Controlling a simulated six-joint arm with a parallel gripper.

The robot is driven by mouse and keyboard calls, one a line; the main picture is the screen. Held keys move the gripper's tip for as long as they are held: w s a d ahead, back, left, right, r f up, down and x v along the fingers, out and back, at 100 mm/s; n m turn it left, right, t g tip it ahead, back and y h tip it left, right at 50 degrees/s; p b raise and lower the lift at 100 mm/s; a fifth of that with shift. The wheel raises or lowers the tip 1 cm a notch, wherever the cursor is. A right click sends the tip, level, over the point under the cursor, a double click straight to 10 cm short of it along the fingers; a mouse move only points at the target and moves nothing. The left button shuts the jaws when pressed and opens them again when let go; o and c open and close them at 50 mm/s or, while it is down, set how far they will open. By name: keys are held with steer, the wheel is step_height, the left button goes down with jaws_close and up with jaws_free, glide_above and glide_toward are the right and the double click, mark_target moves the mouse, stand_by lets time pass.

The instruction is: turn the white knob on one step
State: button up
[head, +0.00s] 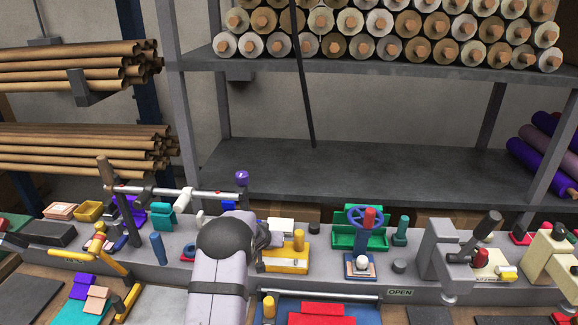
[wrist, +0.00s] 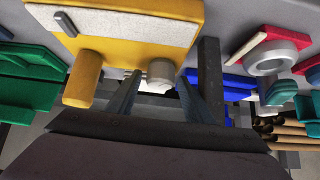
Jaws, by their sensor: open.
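A white strip and a stout yellow peg (wrist: 84,78) are on the same block, the peg to the left of the knob. My gripper (wrist: 162,82) is open, its two fingers on either side of the knob in the picture; I cannot tell whether they touch it. In the head view the yellow block (head: 284,262) stands on the grey bench, and my gripper (head: 263,240) is at its left, with my arm hiding part of the area.
A horizontal bar with a purple knob (head: 242,177) stands behind my arm. Other fixtures crowd the bench.

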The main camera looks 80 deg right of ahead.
steer(key=shift+f+n+t+b, duration=0.35)
steer(key=shift+n+t+b, duration=0.25)
steer(key=shift+b, duration=1.6)
steer(key=shift+s+a+n+t+b, duration=0.15)
steer(key=shift+n+t+b, duration=0.15)
steer(key=shift+n+b, duration=0.55)
steer(key=shift+r+n+t+y+b, duration=0.3)
steer(key=shift+r+n+t+y, duration=0.15)
steer(key=shift+n+t, duration=0.5)
steer(key=b+v, duration=0.3)
steer(key=v, duration=0.4)
steer(key=shift+r, duration=0.2)
steer(key=s+d+r+m+g+h+p, duration=0.2)
steer(key=d+r+m+p, duration=0.3)
steer(key=r+m, duration=0.4)
steer(key=s+d+r+m+g+h+p, duration=0.2)
steer(key=d+r+m+g+h+p, duration=0.2)
steer(key=r+m, duration=0.5)
steer(key=shift+d+r+p, duration=1.15)
steer(key=shift+r+p, duration=0.05)
steer(key=shift+r, duration=1.6)
steer(key=shift+s, duration=0.15)
